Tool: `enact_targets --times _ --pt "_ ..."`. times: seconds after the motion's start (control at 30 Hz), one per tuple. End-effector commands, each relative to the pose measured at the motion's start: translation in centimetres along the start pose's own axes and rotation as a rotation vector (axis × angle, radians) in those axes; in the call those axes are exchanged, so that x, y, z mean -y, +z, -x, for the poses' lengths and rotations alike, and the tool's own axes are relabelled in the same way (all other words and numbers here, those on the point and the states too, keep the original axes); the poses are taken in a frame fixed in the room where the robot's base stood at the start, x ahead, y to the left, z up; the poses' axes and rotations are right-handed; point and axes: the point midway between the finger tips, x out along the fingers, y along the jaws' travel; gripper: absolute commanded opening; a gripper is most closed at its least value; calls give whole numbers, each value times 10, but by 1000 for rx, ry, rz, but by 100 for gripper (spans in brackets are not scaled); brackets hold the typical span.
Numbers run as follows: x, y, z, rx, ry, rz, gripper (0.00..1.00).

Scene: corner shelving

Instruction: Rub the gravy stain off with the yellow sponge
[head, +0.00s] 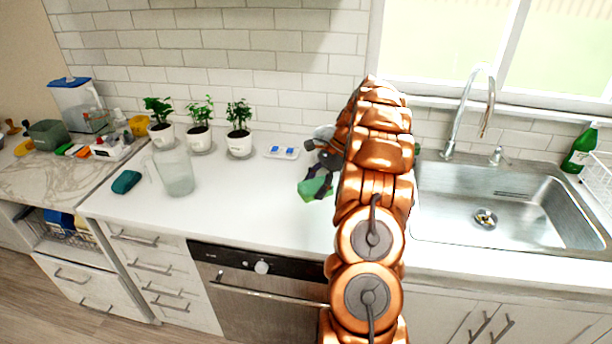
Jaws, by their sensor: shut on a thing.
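My gripper (318,180) is over the white counter (245,205), left of the sink, and is shut on a green block (312,188) that looks like a sponge. I cannot tell whether the block touches the counter. The held block looks green, not yellow. A small yellow item (24,147) lies at the far left on the marble counter; I cannot tell if it is a sponge. No gravy stain is visible; my arm hides part of the counter.
A clear pitcher (174,172) and a teal block (126,181) are on the counter's left. Three potted plants (239,143) and a white tray with blue pieces (282,152) stand at the back. The sink (500,215) with its tap is on the right. The front middle counter is clear.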

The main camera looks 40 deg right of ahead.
Motion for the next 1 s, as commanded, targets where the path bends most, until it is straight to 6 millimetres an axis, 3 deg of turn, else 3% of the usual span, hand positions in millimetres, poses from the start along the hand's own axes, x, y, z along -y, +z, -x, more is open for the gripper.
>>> enact_targets --times 0.27,1.0 --pt "2 15 17 -1 0 5 33" --pt "2 15 17 -1 1 5 33"
